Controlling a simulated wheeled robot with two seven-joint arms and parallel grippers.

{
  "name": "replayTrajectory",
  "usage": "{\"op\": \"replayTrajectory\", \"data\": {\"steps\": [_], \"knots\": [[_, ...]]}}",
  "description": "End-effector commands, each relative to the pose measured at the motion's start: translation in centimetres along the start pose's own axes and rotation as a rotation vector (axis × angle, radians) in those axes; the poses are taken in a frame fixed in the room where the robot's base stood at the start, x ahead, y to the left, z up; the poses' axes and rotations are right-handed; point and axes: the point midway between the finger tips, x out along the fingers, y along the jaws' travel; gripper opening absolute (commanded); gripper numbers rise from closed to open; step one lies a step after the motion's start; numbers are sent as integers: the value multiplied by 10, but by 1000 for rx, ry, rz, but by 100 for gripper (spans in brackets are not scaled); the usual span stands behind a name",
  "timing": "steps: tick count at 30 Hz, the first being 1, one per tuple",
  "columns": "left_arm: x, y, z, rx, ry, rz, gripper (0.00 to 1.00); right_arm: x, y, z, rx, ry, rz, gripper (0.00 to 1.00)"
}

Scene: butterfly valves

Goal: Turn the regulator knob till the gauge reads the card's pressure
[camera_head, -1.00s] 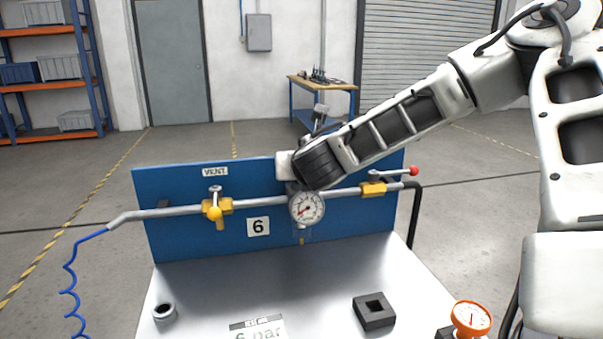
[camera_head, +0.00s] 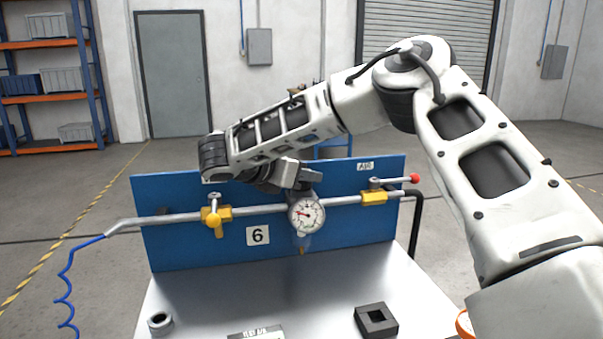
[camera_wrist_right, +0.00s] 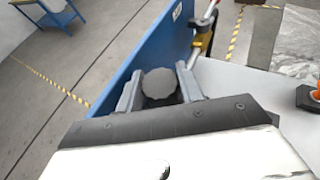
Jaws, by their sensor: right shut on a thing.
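The round white gauge (camera_head: 306,215) hangs on the pipe in front of the blue panel; its needle points left and slightly up, and the scale is too small to read. The grey scalloped regulator knob (camera_wrist_right: 160,86) sits between the fingers in the right wrist view. My right gripper (camera_head: 304,183) is shut on the knob, just above the gauge; it also shows in the right wrist view (camera_wrist_right: 160,92). The arm and gripper hide the knob in the head view. The card (camera_head: 256,334) is cut off at the bottom edge. My left gripper is not in view.
Two yellow valves, a left one (camera_head: 216,216) and a right one (camera_head: 374,197) with a red-tipped lever, flank the gauge on the pipe. A black square block (camera_head: 376,321) and a grey ring (camera_head: 160,322) stand on the bench.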

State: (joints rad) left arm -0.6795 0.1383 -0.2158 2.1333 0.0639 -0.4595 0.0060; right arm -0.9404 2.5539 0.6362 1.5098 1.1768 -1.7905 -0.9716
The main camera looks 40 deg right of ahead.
Motion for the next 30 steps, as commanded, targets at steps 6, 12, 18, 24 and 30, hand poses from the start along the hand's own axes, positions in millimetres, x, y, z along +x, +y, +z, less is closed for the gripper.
{"op": "replayTrajectory", "data": {"steps": [6, 12, 18, 24, 30], "knots": [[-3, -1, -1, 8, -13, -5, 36, 1, 0, -1, 48, 6, -132, 14], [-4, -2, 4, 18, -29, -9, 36, 1, -2, -1, 78, 6, -201, 14], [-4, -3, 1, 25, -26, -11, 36, 2, -2, -1, 92, 4, -230, 14], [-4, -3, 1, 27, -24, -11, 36, 2, -2, 0, 96, 3, -236, 14], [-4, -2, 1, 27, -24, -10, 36, 2, -2, 0, 96, 2, -236, 14]]}}
